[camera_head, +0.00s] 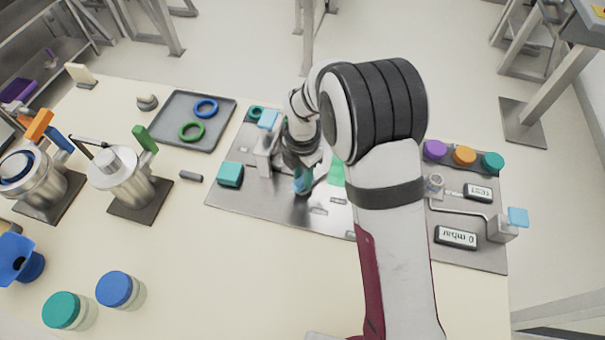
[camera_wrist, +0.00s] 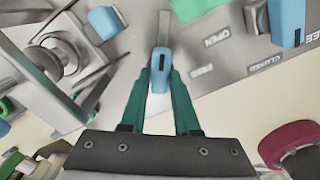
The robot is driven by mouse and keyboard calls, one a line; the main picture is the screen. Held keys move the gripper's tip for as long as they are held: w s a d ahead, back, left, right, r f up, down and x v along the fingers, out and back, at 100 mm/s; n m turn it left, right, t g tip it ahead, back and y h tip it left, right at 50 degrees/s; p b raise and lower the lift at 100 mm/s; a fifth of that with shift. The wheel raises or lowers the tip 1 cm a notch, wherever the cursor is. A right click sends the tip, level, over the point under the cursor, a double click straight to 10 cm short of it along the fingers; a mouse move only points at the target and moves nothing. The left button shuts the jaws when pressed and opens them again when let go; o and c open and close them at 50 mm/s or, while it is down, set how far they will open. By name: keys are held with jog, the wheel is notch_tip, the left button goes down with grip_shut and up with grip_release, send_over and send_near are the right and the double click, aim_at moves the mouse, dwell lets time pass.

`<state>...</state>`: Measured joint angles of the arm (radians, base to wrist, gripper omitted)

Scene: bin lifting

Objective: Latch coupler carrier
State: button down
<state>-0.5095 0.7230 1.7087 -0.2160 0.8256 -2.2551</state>
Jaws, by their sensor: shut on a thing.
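In the wrist view, the two teal fingers of my gripper (camera_wrist: 161,80) are closed around the lower end of a light blue lever handle (camera_wrist: 160,57) with a dark slot. The handle sits on a grey metal arm over a metal panel (camera_wrist: 228,58) marked OPEN, FREE and CLOSED. In the head view, my gripper (camera_head: 302,178) reaches down to the panel (camera_head: 262,200), and the handle is mostly hidden by it. A round metal fitting (camera_wrist: 68,50) is left of the handle in the wrist view. I cannot tell which part is the coupler carrier.
A second blue handle (camera_wrist: 287,22) stands right of my gripper in the wrist view. A teal block (camera_head: 230,174) sits on the panel's left. A grey tray (camera_head: 165,130) holds blue and green rings. Metal canisters (camera_head: 122,180) stand farther left.

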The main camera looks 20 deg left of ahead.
aim_at(302, 180)
jog(key=n, duration=0.6)
jog(key=shift+n, duration=0.3)
dwell(0.4)
jog(key=c, duration=0.6)
grip_release()
jog(key=shift+c, duration=0.2)
jog(key=shift+r, duration=0.1)
notch_tip(302, 180, up, 12)
